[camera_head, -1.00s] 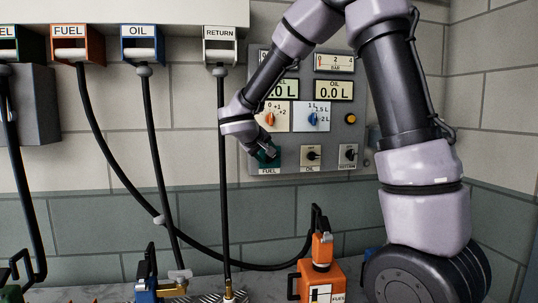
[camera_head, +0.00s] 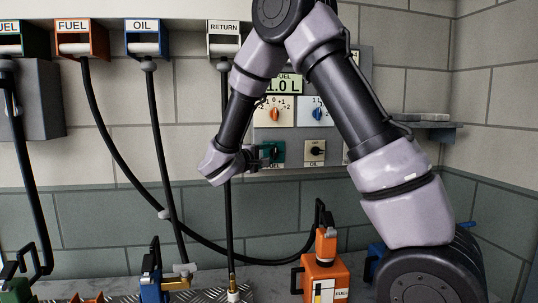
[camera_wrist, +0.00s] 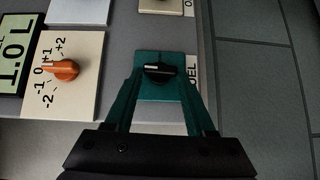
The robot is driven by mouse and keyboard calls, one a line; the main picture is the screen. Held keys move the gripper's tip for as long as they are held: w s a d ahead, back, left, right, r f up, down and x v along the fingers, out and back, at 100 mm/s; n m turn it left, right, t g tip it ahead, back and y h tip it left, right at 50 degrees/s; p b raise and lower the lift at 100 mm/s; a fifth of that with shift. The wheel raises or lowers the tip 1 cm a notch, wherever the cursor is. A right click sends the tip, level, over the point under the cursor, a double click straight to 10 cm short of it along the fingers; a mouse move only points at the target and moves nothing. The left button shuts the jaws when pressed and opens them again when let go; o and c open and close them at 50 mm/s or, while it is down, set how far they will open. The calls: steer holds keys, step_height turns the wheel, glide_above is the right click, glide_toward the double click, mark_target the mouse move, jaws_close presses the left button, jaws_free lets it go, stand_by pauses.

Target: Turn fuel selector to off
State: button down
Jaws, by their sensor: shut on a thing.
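The fuel selector is a black knob (camera_wrist: 160,72) with a pale mark, on a teal plate (camera_wrist: 147,90) labelled FUEL. The plate also shows in the head view (camera_head: 278,152), low on the grey panel. My gripper (camera_wrist: 160,78) has its teal fingers on both sides of the knob and is shut on it. In the head view my gripper (camera_head: 266,153) reaches the plate from the left and hides part of it. In the wrist view the knob lies crosswise between the fingertips. The fuel display (camera_head: 283,85) reads 1.0 L.
The oil selector (camera_head: 315,150) is right of the fuel one. An orange dial (camera_head: 275,114) and a blue dial (camera_head: 318,114) sit above. The RETURN hose (camera_head: 227,215) hangs by my wrist. An orange fuel can (camera_head: 325,277) stands below. My arm hides the panel's right part.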

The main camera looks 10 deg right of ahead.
steer(key=shift+f+n, duration=0.1)
steer(key=shift+n, duration=0.2)
stand_by(0.4)
steer(key=shift+c, duration=1.2)
jaws_free()
steer(key=v, duration=1)
steer(key=shift+s+a+f, duration=0.25)
steer(key=shift+s, duration=0.05)
